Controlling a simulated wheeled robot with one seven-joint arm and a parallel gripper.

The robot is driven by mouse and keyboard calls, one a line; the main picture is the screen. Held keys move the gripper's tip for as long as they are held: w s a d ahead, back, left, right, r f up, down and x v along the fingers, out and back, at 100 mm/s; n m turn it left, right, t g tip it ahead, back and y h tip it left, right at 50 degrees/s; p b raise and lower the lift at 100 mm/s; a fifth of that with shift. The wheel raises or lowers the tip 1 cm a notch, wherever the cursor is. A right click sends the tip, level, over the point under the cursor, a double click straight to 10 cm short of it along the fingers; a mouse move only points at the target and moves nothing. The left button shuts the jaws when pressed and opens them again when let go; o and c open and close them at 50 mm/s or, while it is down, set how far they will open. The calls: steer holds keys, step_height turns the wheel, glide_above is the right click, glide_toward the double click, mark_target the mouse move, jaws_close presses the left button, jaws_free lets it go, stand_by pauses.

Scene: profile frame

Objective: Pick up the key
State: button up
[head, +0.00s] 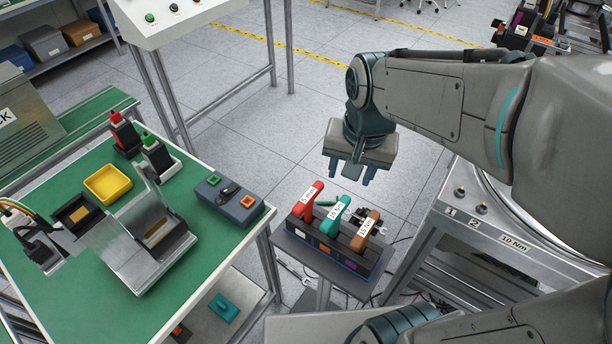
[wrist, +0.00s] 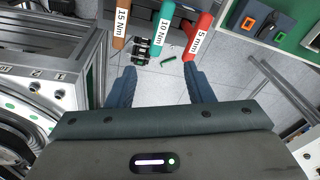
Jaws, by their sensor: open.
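I cannot make out a thing that is clearly a key. A small black object (head: 228,189) lies on a dark grey box (head: 240,209) between a green and an orange square, at the right edge of the green table; I cannot tell whether it is the key. The box also shows at the top right of the wrist view (wrist: 247,18). My gripper (head: 349,175) is open and empty, pointing down, to the right of the box and apart from it. Its two fingers stand wide apart in the wrist view (wrist: 160,72), with only floor and small parts between them.
A rack (head: 318,250) holds a red 5 Nm handle (head: 306,202), a teal 10 Nm handle (head: 332,214) and a brown 15 Nm handle (head: 366,232), near my gripper. A metal stand (head: 462,222) is at right.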

mark_target(308, 197)
steer(key=w+a+f+m+g+b, duration=0.1)
steer(key=w+a+f+m+g, duration=0.1)
steer(key=w+a+f+m, duration=0.35)
steer(key=shift+n+h, duration=0.3)
steer(key=shift+n, duration=0.35)
steer(key=f, duration=0.2)
steer(key=a+f, duration=0.1)
steer(key=f, duration=0.2)
steer(key=a+f, duration=0.1)
steer(key=f, duration=0.2)
steer(key=shift+w+f, duration=0.1)
steer(key=shift+w, duration=0.2)
steer(key=shift+w+d+f, duration=0.1)
steer(key=shift+w+f, duration=0.05)
steer(key=shift+f, duration=1.2)
steer(key=shift+w+d+f, duration=0.1)
steer(key=shift+w+f, duration=0.05)
steer(key=shift+f, duration=1.15)
jaws_close()
